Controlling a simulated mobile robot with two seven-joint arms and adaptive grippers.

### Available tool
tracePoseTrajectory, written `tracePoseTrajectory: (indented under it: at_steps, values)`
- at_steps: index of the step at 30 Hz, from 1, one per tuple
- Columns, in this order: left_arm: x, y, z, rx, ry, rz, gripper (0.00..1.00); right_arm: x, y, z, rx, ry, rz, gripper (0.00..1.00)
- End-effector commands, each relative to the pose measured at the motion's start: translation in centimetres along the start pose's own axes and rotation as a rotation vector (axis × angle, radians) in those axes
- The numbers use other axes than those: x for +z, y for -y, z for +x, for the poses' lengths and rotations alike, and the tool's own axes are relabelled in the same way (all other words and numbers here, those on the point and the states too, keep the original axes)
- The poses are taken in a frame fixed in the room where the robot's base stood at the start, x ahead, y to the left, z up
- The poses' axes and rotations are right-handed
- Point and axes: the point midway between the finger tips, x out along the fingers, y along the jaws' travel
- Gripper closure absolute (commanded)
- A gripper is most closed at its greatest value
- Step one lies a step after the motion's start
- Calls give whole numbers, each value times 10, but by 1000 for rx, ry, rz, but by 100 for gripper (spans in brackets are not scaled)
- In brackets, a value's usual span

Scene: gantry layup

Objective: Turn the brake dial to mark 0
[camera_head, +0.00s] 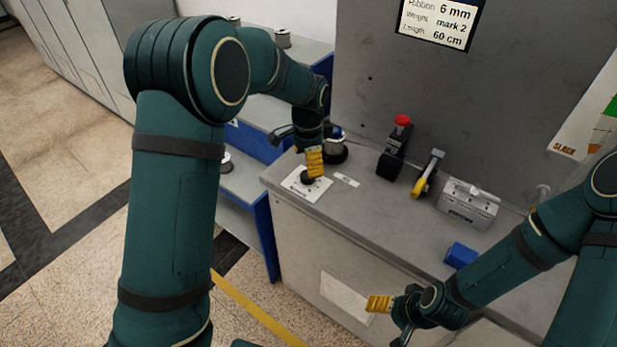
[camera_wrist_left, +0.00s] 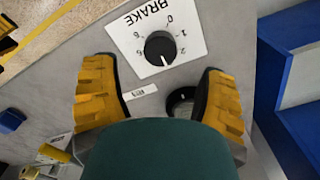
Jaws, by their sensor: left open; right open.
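The brake dial is a round black knob (camera_wrist_left: 160,47) on a white plate (camera_wrist_left: 122,35) marked BRAKE with numbers around it. Its white pointer line faces the lower edge of the picture, on the side away from the 0. In the head view the plate (camera_head: 297,187) lies on the bench's near left corner, partly behind my left gripper (camera_head: 312,168). In the left wrist view the left gripper (camera_wrist_left: 158,72) is open, yellow fingers wide apart, with the knob ahead between them and seemingly untouched. My right gripper (camera_head: 388,316) is open and empty, low before the bench front.
A blue shelf (camera_head: 255,205) stands to the left.

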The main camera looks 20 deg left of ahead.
Motion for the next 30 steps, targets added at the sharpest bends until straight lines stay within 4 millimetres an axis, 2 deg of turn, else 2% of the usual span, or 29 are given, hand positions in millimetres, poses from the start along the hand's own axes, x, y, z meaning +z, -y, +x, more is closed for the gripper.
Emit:
tracePoseTrajectory:
  at_steps: [1, 3, 9, 15, 22, 23, 24, 28, 29, 30]
  values:
    - [1, 0, 12, 2, 4, 0, 28, 0, -1, 4, 0, -1, 0, 24]
    - [1, 0, 25, 2, 4, -1, 28, 0, -2, 6, 0, -3, 0, 24]
    - [0, 0, 48, 1, 0, -1, 28, -1, -4, 10, 0, -5, -1, 24]
    - [0, 0, 57, 0, 1, -1, 28, -2, -4, 11, 0, -6, -1, 24]
    - [0, 0, 57, 0, 0, -1, 28, -2, -4, 11, 0, -6, -1, 24]
    - [0, 0, 57, 0, 0, -1, 30, -2, -4, 11, 0, -6, -1, 24]
    - [0, 0, 57, 0, 0, -1, 44, -2, -4, 11, 0, -6, -1, 24]
    - [0, 0, 56, 0, 0, -1, 90, -2, -4, 11, 0, -6, -1, 24]
    - [0, 0, 56, 0, 0, -1, 96, -2, -4, 11, 0, -6, -1, 24]
    - [0, 0, 56, 0, 0, -1, 97, -2, -4, 11, 0, -6, -1, 24]
